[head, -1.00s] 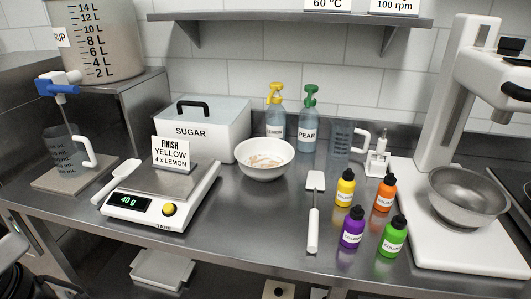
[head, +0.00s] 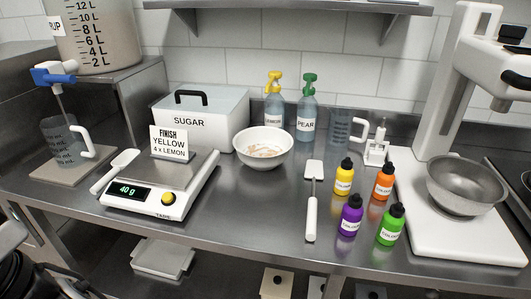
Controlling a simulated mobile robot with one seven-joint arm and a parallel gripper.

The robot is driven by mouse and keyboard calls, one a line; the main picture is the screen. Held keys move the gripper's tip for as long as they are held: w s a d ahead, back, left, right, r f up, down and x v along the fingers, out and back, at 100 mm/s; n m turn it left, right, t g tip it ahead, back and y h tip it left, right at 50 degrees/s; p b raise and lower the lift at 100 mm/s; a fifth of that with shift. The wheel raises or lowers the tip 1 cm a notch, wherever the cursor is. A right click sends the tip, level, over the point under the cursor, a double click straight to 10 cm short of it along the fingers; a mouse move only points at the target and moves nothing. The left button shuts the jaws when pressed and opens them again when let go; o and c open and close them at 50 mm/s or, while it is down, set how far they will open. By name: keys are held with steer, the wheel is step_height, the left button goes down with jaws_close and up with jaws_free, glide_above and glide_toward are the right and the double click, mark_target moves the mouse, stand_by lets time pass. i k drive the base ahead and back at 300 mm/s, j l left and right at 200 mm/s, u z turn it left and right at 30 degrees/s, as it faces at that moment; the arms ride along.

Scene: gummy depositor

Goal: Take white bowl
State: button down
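The white bowl (head: 263,155) stands upright on the steel counter, right of the scale and in front of the sugar box. Some pale brownish residue or powder shows inside it. Nothing is touching it from above. My gripper cannot be made out; only dark parts, probably of my arm, show at the lower left edge of the head view.
A scale (head: 150,203) reading 40 g with a sign, and a scoop (head: 116,171), are left of the bowl. The sugar box (head: 200,122) and spray bottles (head: 306,115) stand behind. A spatula (head: 312,200), several colour bottles (head: 350,215) and a mixer (head: 455,220) are right. Counter before the bowl is clear.

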mark_target(261, 148)
steer(key=k+j+z, duration=0.1)
steer(key=j+z, duration=0.2)
steer(key=k+j+z, duration=0.15)
steer(key=j+z, duration=0.15)
steer(key=j, duration=0.25)
steer(key=k+j+z, duration=0.15)
steer(key=j+z, duration=0.15)
steer(key=i+j, duration=0.1)
steer(key=i, duration=0.4)
